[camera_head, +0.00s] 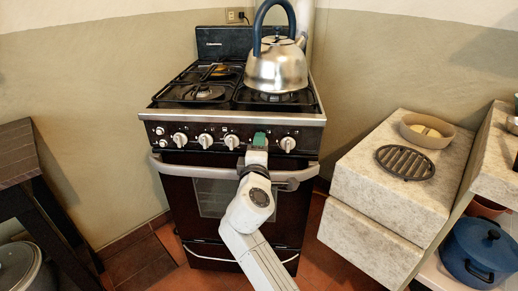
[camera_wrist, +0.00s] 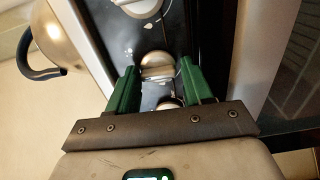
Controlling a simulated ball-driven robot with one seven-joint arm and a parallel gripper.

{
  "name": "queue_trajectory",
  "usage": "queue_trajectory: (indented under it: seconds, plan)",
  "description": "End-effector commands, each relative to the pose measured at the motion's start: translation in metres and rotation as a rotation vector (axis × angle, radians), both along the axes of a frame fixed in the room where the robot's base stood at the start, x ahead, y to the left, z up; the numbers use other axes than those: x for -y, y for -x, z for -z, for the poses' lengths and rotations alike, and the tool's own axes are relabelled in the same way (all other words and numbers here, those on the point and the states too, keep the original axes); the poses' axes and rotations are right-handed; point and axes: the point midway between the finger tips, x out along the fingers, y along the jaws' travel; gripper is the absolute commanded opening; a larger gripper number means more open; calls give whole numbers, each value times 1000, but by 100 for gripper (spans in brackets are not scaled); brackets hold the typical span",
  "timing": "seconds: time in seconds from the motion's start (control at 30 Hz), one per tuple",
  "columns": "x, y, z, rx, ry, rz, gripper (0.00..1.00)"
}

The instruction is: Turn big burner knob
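The stove (camera_head: 175,202) has a dark front panel with a row of silver knobs. A left knob (camera_head: 180,140), two middle knobs (camera_head: 205,141) (camera_head: 231,142) and a right knob (camera_head: 288,144) show in the head view. I cannot tell which one is the big burner knob. My gripper (camera_head: 259,138) is at the panel between the last two and hides what is behind it. In the wrist view my gripper (camera_wrist: 159,68) has its green fingers spread, with one knob (camera_wrist: 157,66) between the tips. Contact with it is unclear. Another knob (camera_wrist: 138,6) lies beyond.
A steel kettle (camera_head: 276,68) with a blue handle stands on the right burners. The oven handle bar (camera_head: 180,169) runs just below the knobs. A stone counter (camera_head: 365,180) is at the right, with a bowl (camera_head: 427,130) and a round trivet (camera_head: 405,162). A dark table (camera_head: 16,152) is at the left.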

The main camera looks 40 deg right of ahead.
Motion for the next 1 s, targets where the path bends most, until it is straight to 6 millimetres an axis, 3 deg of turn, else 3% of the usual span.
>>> queue_trajectory:
  seconds: [0.17,0.53,1.0]
  plan:
    - [0,0,-1,0,1,-1,68]
    - [-7,5,-1,1,2,-3,68]
    - [-69,58,0,-2,3,-4,68]
